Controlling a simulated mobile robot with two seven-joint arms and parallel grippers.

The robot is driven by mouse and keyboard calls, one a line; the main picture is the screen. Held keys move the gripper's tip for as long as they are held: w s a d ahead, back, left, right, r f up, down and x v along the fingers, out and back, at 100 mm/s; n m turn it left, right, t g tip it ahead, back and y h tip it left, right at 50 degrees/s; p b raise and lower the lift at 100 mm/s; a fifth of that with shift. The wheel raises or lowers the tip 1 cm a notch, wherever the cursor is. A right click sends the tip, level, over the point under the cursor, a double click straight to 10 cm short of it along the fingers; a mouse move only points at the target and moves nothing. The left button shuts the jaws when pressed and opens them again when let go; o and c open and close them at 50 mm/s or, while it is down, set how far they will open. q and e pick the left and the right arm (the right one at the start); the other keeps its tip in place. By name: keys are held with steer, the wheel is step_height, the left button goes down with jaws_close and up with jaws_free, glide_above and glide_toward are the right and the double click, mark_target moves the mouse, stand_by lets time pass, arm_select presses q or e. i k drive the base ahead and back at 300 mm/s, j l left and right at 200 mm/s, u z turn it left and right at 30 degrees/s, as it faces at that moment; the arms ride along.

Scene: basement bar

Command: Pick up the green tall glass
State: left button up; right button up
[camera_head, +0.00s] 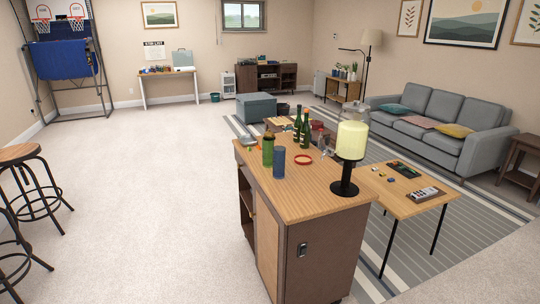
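A green tall glass (267,152) stands upright on the wooden top of a brown cabinet (315,200), near its left edge. A blue tall glass (279,163) stands just in front and to the right of it, close by. Neither of my grippers is in view.
A low table (408,187) stands to the right. Stools (26,180) are at the left. The carpet left of the cabinet is clear.

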mark_target(268, 143)
steer(key=i+l, duration=0.2)
steer(key=l, duration=0.15)
steer(key=i+l, duration=0.45)
steer(key=l, duration=0.25)
steer(key=i+l+u, duration=0.1)
steer(key=l, duration=0.25)
steer(key=i+l, duration=0.5)
steer(key=l, duration=0.25)
steer(key=i+l, duration=0.2)
steer(key=l, duration=0.15)
steer(key=i+u, duration=0.05)
